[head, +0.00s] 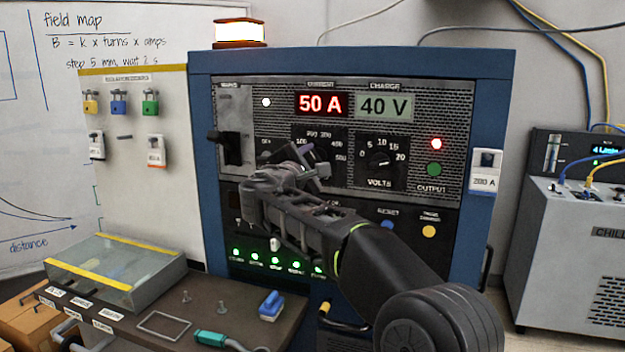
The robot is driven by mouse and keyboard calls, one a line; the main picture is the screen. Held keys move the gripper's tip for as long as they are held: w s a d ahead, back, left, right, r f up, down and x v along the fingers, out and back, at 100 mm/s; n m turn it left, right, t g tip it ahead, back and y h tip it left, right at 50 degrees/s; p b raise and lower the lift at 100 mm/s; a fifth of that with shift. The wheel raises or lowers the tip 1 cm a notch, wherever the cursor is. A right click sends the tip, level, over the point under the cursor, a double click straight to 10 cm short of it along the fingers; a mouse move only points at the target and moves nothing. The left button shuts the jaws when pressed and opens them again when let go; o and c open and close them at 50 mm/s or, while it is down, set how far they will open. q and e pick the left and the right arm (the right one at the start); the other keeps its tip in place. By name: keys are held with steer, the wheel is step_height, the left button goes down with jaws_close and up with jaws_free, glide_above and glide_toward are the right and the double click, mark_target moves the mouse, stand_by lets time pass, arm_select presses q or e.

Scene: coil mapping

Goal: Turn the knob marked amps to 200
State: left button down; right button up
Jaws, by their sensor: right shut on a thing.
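The blue power supply cabinet (350,62) stands in the middle. Its red display (320,104) reads 50 A and its green display (386,105) reads 40 V. The amps dial (318,135), with numbers up to 500 around it, is left of the volts knob (381,159). My right gripper (303,165) is at this dial, shut on the amps knob. The gripper hides the knob and its pointer, and I cannot read where it points. The volts knob is free. My left gripper does not show.
A black switch (231,148) is left of the dial; a red lamp (436,144) and green button (434,169) are right of the volts knob. A bench (240,310) with a clear box (120,268) stands front left.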

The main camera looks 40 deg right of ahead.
steer(key=shift+f+m+b, duration=0.15)
steer(key=shift+m+b, duration=0.9)
steer(key=shift+m, duration=0.05)
steer(key=shift+m+b, duration=0.5)
steer(key=shift+m, duration=0.1)
steer(key=shift+r, duration=0.2)
steer(key=o, duration=1.4)
